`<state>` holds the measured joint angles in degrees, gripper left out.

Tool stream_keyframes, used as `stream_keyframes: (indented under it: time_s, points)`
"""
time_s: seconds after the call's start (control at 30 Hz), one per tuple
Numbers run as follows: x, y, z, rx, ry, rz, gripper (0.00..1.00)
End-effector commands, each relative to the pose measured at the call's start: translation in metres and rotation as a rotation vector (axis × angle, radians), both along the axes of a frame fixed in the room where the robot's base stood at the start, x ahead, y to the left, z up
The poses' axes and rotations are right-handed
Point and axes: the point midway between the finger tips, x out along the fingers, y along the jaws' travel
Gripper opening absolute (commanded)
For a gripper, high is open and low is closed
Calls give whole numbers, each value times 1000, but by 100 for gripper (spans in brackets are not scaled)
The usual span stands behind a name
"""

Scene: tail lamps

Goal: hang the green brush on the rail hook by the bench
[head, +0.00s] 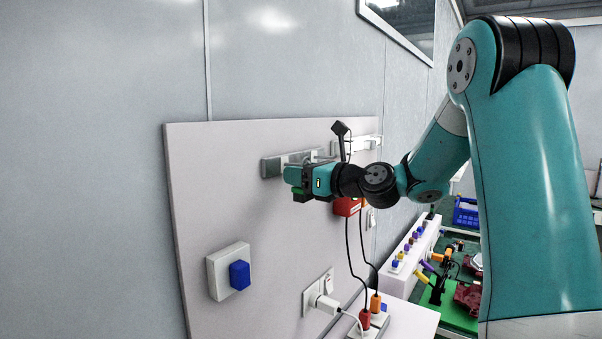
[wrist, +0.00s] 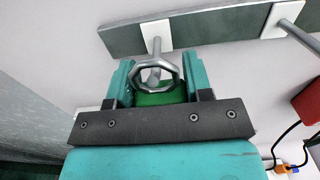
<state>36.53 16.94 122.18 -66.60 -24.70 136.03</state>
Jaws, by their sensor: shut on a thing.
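My gripper (head: 299,181) is at the wall board, in front of the hook rail (head: 272,167). In the wrist view, its two teal fingers (wrist: 157,76) are shut on the green brush (wrist: 160,98), whose body is mostly hidden by the gripper. A grey metal ring (wrist: 134,77) stands out at the brush's end, between the fingers. A grey hook peg (wrist: 157,46) comes from a white plate on the rail (wrist: 204,28) and lines up with the ring. Its lower part shows within the ring opening; I cannot tell whether it passes through.
A second peg (wrist: 298,37) is at the right on the rail. A red box (head: 347,206) is below right of my gripper, with dark cables (head: 350,260) hanging. A blue-knobbed switch box (head: 228,271) and a socket (head: 318,292) sit lower on the board.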

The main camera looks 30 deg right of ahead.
Motion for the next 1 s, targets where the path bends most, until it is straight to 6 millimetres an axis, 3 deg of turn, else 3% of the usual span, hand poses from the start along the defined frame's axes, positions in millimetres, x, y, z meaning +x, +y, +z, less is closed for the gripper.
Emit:
stream_keyframes:
  time_s: [1.0]
  points:
    - [12,4,0,0,0,-1,22]
